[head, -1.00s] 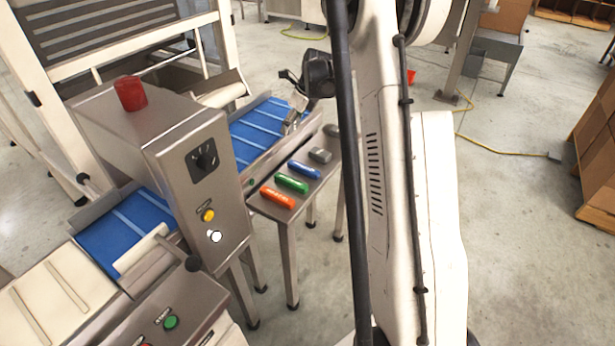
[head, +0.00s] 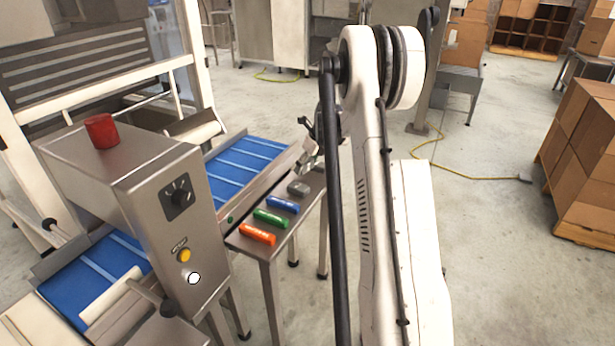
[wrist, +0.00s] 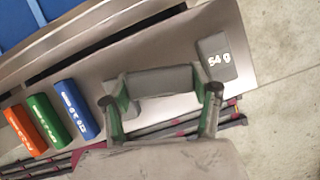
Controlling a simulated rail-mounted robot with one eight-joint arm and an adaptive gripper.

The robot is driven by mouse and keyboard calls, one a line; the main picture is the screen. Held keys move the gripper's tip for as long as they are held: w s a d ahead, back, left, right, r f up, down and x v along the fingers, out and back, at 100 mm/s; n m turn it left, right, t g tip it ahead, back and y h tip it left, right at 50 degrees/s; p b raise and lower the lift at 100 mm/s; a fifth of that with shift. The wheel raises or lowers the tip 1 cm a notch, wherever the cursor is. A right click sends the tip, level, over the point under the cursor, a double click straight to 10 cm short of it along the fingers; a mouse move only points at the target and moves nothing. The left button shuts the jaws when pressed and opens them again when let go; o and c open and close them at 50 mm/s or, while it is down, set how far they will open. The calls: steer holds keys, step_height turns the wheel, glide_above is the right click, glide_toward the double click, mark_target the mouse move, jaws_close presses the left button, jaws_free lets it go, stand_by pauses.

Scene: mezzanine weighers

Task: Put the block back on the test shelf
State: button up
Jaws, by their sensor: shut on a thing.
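In the wrist view my gripper (wrist: 161,94) is shut on a plain grey block (wrist: 163,79), held lengthwise between its green-lined fingers. The block is over the steel test shelf (wrist: 112,66); I cannot tell whether it touches it. To its right is a dark grey piece marked "54 g" (wrist: 213,60). To its left lie a blue block (wrist: 75,108), a green block (wrist: 45,118) and an orange block (wrist: 26,130). In the head view the shelf (head: 262,221) stands beside the belt, and a grey piece (head: 299,187) lies beyond the blue block. My arm hides most of the gripper there.
The blue conveyor belt (head: 238,165) runs along the shelf's far side. A steel control box (head: 165,195) with a red beacon (head: 102,131) stands at left. Cardboard boxes (head: 583,150) are stacked at right. A yellow cable (head: 470,172) crosses the open floor.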

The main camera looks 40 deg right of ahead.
mark_target(310, 169)
steer(key=shift+s+d+f, duration=0.1)
steer(key=shift+d+f, duration=0.25)
steer(key=shift+f+b, duration=0.4)
steer(key=shift+f, duration=1.45)
steer(key=shift+f, duration=0.15)
steer(key=o, duration=1)
